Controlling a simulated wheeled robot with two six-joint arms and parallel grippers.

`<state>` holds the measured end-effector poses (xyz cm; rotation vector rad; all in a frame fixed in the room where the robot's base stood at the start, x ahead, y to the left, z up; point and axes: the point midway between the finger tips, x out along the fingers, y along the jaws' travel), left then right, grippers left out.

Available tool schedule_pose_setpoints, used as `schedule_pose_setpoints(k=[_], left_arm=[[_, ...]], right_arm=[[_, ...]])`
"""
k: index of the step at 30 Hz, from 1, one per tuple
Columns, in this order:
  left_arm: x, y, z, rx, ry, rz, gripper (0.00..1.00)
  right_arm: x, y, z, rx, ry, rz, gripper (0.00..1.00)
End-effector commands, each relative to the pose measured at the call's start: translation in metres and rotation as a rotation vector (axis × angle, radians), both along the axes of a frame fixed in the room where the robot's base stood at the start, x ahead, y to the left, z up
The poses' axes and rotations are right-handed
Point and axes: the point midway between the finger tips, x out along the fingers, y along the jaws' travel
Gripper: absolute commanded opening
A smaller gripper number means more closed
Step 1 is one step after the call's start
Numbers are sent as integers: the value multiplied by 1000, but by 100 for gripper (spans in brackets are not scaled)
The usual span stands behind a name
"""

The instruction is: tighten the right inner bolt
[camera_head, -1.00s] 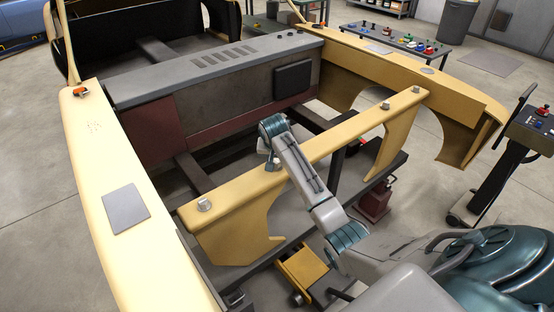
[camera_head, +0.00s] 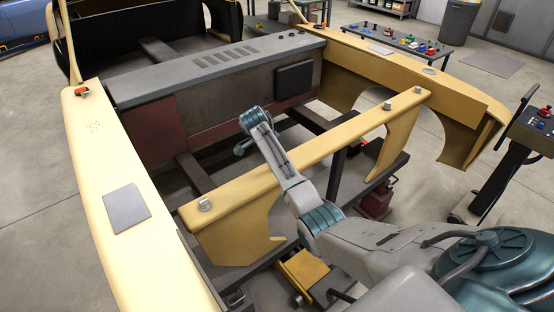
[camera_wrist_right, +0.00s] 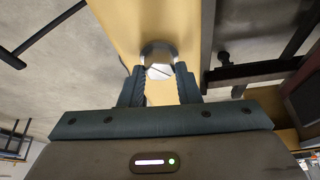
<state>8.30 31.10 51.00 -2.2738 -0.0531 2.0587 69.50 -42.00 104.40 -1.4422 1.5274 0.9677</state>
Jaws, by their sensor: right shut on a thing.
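My right gripper (camera_wrist_right: 159,76) is shut on a silver bolt (camera_wrist_right: 157,71) on a yellow crossbar (camera_wrist_right: 124,32). The fingers stand on both sides of the bolt head, which has a dark diagonal edge. In the head view my right arm crosses the crossbar (camera_head: 330,138) left of its middle, hiding the gripped bolt and the fingers. Other bolts show on the bar: one at its left end (camera_head: 204,205), one at the right (camera_head: 387,104) and one at the far right end (camera_head: 418,90). My left gripper is out of view.
Yellow fenders (camera_head: 120,220) flank the open bay, with a grey cowl (camera_head: 215,72) behind it. A red jack (camera_head: 376,200) and a yellow trolley (camera_head: 303,268) stand below the bar. A control stand (camera_head: 530,125) is at the right.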

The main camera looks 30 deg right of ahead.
Motion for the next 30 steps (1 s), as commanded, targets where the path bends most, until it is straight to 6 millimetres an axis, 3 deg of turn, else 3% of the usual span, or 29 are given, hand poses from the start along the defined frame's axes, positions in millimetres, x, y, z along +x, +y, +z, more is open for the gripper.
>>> schedule_pose_setpoints(k=[15,30], left_arm=[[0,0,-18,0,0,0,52],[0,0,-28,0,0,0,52]], right_arm=[[7,-2,5,-2,-14,-463,7],[8,-3,6,0,-15,-688,7]])
